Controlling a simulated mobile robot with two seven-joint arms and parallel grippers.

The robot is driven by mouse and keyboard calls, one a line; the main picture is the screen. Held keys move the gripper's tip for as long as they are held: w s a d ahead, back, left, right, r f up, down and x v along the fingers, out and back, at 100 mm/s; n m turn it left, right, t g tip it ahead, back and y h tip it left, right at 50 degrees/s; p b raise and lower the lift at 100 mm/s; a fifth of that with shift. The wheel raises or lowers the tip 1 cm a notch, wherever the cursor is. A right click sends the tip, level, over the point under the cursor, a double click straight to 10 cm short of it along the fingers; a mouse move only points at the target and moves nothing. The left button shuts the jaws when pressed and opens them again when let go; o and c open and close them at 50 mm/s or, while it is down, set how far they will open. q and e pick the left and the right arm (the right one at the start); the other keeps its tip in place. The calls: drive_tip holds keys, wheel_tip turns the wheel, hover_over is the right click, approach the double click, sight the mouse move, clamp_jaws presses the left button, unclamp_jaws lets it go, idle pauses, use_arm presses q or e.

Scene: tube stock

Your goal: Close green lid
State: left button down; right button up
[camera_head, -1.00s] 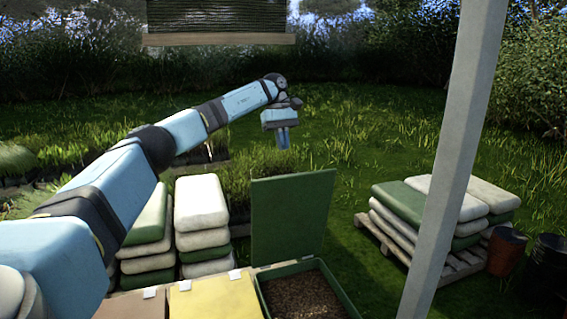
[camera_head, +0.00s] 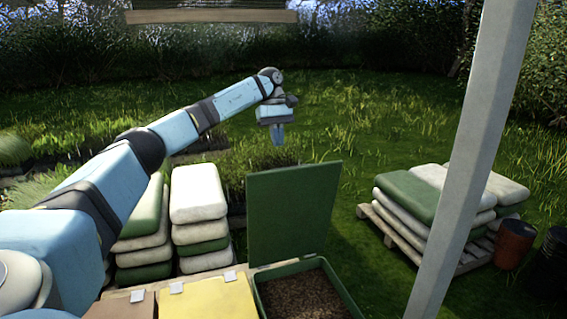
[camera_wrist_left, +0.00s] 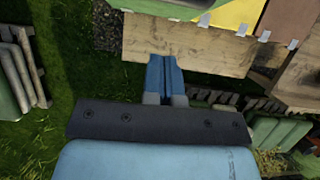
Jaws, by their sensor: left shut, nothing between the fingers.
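The green lid (camera_head: 290,212) stands open, nearly upright, at the back edge of its green bin (camera_head: 345,291). Brown granular material (camera_head: 300,294) fills the bin. My left gripper (camera_head: 277,138) is beyond and above the lid, pointing down, apart from it. Its fingers are shut and empty. In the left wrist view the shut fingers (camera_wrist_left: 165,75) are over a wooden panel (camera_wrist_left: 190,45); a green surface shows at the top edge, but I cannot tell whether it is lid or bin. My right gripper is not in view.
Yellow (camera_head: 208,298) and brown (camera_head: 125,306) lids lie closed left of the green bin. Stacked sacks (camera_head: 200,195) stand behind them. A pale post (camera_head: 470,160) rises at the right, before a pallet of sacks (camera_head: 405,195). Grass is open beyond the gripper.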

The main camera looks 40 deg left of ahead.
use_arm(q)
drive_tip(key=s+d+f+p, duration=0.1)
drive_tip(key=s+d+f, duration=0.1)
drive_tip(key=d+f, duration=0.2)
drive_tip(key=shift+d, duration=0.2)
idle(0.4)
